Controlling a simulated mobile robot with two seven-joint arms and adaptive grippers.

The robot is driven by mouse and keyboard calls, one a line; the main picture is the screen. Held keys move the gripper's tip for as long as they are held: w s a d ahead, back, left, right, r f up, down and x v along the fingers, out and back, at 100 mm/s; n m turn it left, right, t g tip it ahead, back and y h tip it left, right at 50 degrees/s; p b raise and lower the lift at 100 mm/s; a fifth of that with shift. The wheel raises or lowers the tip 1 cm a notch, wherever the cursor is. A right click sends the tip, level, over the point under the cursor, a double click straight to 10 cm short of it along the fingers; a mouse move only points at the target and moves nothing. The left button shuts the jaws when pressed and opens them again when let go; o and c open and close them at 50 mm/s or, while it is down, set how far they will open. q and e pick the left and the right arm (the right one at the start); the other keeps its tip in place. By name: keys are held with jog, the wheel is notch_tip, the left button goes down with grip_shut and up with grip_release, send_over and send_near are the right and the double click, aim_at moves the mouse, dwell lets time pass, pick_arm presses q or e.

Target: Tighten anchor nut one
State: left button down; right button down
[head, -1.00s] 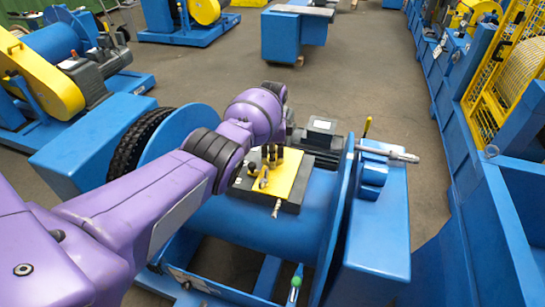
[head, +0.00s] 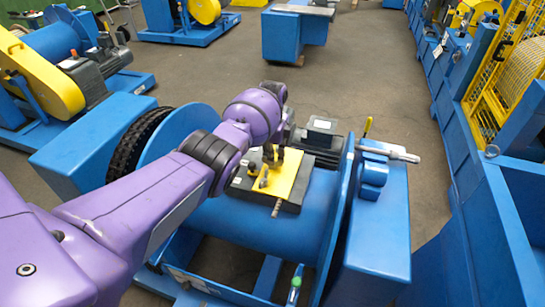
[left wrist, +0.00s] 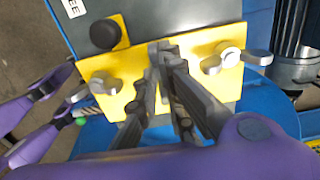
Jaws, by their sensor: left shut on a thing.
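A yellow plate (head: 290,181) lies on a dark block on the blue machine; it fills the middle of the left wrist view (left wrist: 205,45). There it carries a wing nut at left (left wrist: 103,83), a wing nut at right (left wrist: 229,57) and a black knob (left wrist: 105,34). My left gripper (head: 270,158) reaches down to the plate. In the left wrist view its fingers (left wrist: 162,58) are close together between the two wing nuts, shut on a small part that they mostly hide. I cannot tell which nut is number one.
A blue upright plate (head: 345,205) stands right of the block, with a metal rod tool (head: 390,153) on the blue housing beyond. A green-handled tool (head: 296,284) is at the front. A chain wheel (head: 140,140) is at left. Open floor (head: 350,75) lies behind.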

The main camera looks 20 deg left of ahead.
pick_arm(q)
jog(key=shift+w+r, duration=0.25)
jog(key=shift+r, duration=0.25)
jog(key=c, duration=1.9)
grip_release()
jog(key=shift+s, duration=0.1)
jog(key=shift+o, duration=0.2)
jog(key=shift+s+f, duration=0.1)
jog(key=shift+f, duration=0.15)
notch_tip(320, 180, up, 12)
